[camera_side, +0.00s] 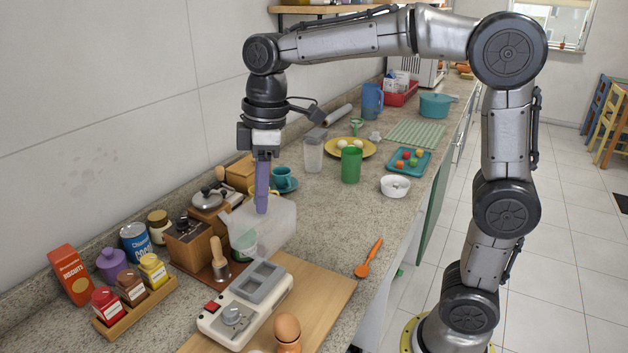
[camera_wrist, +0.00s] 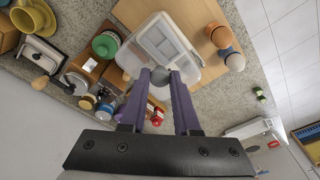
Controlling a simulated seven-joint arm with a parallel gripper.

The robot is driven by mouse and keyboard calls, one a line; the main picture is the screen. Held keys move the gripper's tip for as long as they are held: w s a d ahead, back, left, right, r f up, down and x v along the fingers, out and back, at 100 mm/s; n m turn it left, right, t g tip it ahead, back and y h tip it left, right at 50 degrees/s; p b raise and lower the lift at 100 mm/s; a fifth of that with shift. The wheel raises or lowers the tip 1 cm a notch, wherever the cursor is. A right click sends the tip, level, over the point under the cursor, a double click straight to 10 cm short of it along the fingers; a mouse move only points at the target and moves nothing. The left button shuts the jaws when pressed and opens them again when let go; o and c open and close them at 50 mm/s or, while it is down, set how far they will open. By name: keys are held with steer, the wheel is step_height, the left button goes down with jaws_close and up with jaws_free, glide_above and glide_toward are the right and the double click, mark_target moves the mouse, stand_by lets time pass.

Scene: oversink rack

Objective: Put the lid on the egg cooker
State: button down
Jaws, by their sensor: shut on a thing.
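My gripper (camera_side: 262,205), with long purple fingers, points down and is shut on the clear, boxy lid (camera_side: 278,222). It holds the lid above the counter, behind the egg cooker. The exact grip point is hard to see.
An orange spoon (camera_side: 369,258) lies right of the board.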

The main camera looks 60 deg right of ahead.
mark_target(250, 213)
steer(key=shift+w+a+f+n, duration=0.15)
steer(key=shift+w+a+f, duration=0.1)
steer(key=shift+a+f, duration=0.35)
steer(key=shift+w+a+f+n, duration=0.15)
steer(key=shift+w+a+f, duration=0.1)
steer(key=shift+a+f, duration=0.3)
steer(key=shift+d+f, duration=0.1)
steer(key=shift+f, duration=2.65)
steer(key=shift+f, duration=1)
steer(key=c, duration=0.6)
jaws_free()
steer(key=shift+o, duration=0.2)
steer(key=shift+r, duration=0.1)
